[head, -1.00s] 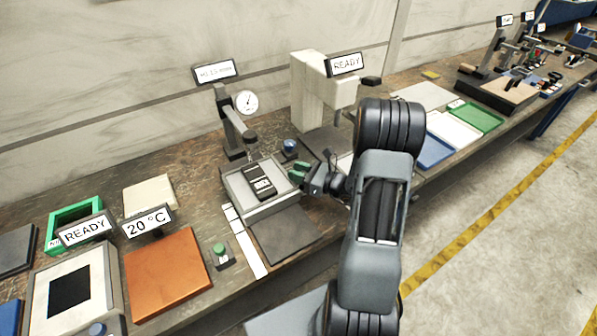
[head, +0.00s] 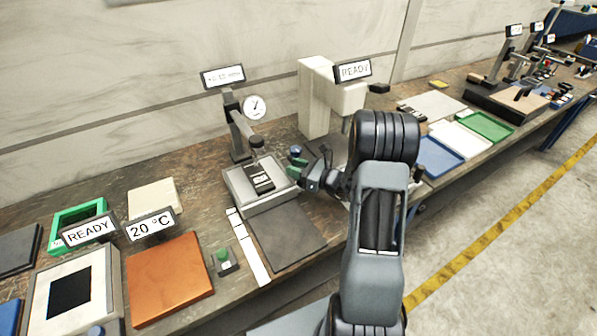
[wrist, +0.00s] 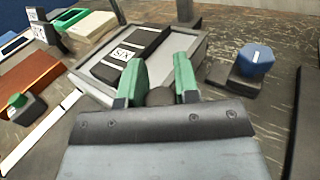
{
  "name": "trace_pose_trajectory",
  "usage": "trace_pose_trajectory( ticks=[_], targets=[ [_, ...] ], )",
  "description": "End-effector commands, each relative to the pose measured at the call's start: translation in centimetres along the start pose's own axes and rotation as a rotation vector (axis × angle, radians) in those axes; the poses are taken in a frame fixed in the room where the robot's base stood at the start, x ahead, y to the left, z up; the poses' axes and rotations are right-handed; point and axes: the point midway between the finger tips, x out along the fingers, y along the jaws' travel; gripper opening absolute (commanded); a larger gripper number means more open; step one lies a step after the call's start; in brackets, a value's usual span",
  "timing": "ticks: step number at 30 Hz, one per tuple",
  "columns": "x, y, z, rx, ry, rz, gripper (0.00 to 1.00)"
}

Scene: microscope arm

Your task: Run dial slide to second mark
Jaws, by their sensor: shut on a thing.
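The dial slide (head: 275,203), a pale grey block, sits below the dial gauge (head: 255,107) on its dark post. A black piece with white labels (head: 259,179) lies on the slide, under the gauge's tip; it also shows in the wrist view (wrist: 130,52). My gripper (head: 296,168) is at the slide's right side. In the wrist view its green fingers (wrist: 158,80) are shut on a dark round knob (wrist: 160,97) beside the slide. The gauge's display (head: 223,76) is too blurred to read surely. The slide's marks cannot be made out.
A blue knob (wrist: 256,58) on a dark base stands close right of my fingers, apart from them. A dark mat (head: 285,235) and a white strip (head: 248,248) lie in front of the slide. A pale machine with a READY sign (head: 353,70) stands behind right.

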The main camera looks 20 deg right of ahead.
Motion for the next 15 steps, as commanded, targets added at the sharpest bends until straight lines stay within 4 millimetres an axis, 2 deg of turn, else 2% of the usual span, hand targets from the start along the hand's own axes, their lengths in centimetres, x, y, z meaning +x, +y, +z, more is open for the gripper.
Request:
trace_pose_trajectory(
  ticks=[2,3,10,15],
  targets=[
    [-0.03,-0.01,-0.01,0.001,0.0,-0.001,0.0],
    [-0.03,-0.01,-0.01,0.001,0.0,-0.001,0.31],
    [-0.04,0.01,-0.01,0.001,0.0,0.0,0.53],
    [-0.04,0.02,0.0,0.001,0.0,0.0,0.55]
  ],
)
